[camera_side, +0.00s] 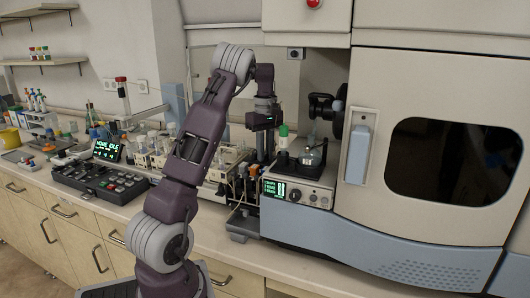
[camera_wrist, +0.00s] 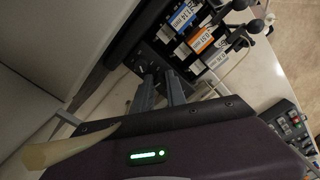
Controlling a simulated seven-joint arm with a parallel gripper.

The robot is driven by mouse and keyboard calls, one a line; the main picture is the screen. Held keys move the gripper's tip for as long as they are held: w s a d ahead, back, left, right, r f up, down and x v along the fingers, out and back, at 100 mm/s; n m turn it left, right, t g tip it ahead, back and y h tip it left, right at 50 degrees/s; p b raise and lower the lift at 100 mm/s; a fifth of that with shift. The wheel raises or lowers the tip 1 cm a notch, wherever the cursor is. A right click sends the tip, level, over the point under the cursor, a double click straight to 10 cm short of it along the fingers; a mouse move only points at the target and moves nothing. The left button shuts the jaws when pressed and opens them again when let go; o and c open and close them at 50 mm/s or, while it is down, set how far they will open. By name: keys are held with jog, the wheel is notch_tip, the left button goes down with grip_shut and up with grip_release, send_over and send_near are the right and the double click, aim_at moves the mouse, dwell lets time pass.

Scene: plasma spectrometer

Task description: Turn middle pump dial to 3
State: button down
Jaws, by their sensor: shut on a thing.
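The pump (camera_wrist: 205,42) is a dark block with a row of labelled cassettes in white, orange and blue. It also shows in the side view (camera_side: 243,188), beside the instrument with the green display. A dark panel (camera_wrist: 146,58) with small dials runs along the near side of the cassettes in the wrist view. My gripper (camera_wrist: 160,78) reaches down to this panel, its two grey fingers close together and shut on a pump dial. The fingers hide most of that dial, so I cannot read its setting or tell for sure which one it is. In the side view my gripper (camera_side: 264,154) points down behind the pump.
The instrument with the green display (camera_side: 297,193) stands right of the pump, carrying a glass vessel (camera_side: 311,155). The large spectrometer cabinet (camera_side: 440,150) fills the right. A black keypad box (camera_side: 100,185) and a small screen (camera_side: 107,150) stand on the bench at left.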

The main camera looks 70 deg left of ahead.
jog(key=shift+n, duration=0.6)
jog(key=c, duration=1.3)
grip_release()
jog(key=shift+c, duration=0.2)
notch_tip(320, 180, up, 7)
jog(key=shift+r, duration=0.1)
